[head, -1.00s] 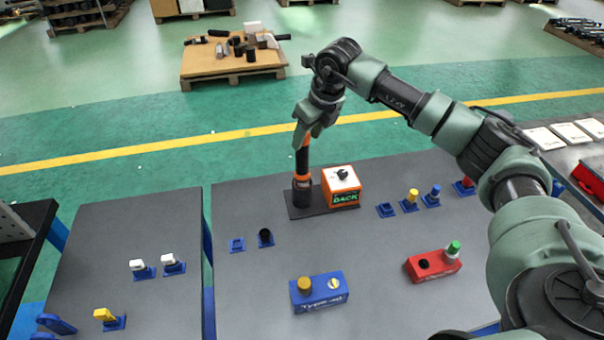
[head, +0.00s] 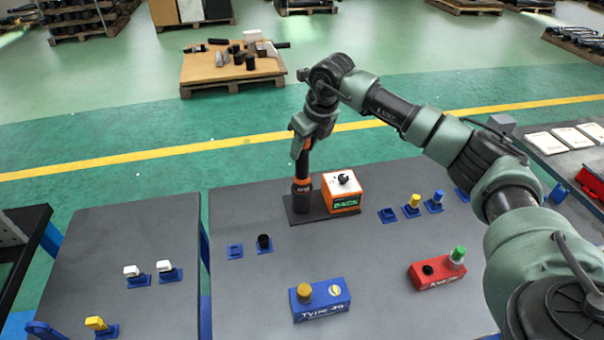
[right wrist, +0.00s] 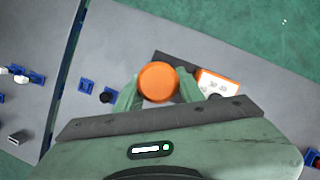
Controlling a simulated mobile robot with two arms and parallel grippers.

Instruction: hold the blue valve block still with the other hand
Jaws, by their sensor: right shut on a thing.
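The blue valve block (head: 320,299) sits at the front middle of the grey table, with a brass-coloured knob and a pale round dial on top. Nothing touches it. My right gripper (head: 303,150) is well behind it, shut on the upright orange and black tool (head: 302,190). The tool stands on a dark base plate (head: 310,217) beside an orange box with a black knob (head: 342,191). In the right wrist view, the tool's round orange top (right wrist: 158,82) lies between the green fingers. My left gripper is not in view.
A red block (head: 437,268) with a green knob stands to the right of the blue one. Small blue holders (head: 388,214) line the table's back part. A second grey table (head: 125,235) is at the left, across a gap. Free tabletop surrounds the blue block.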

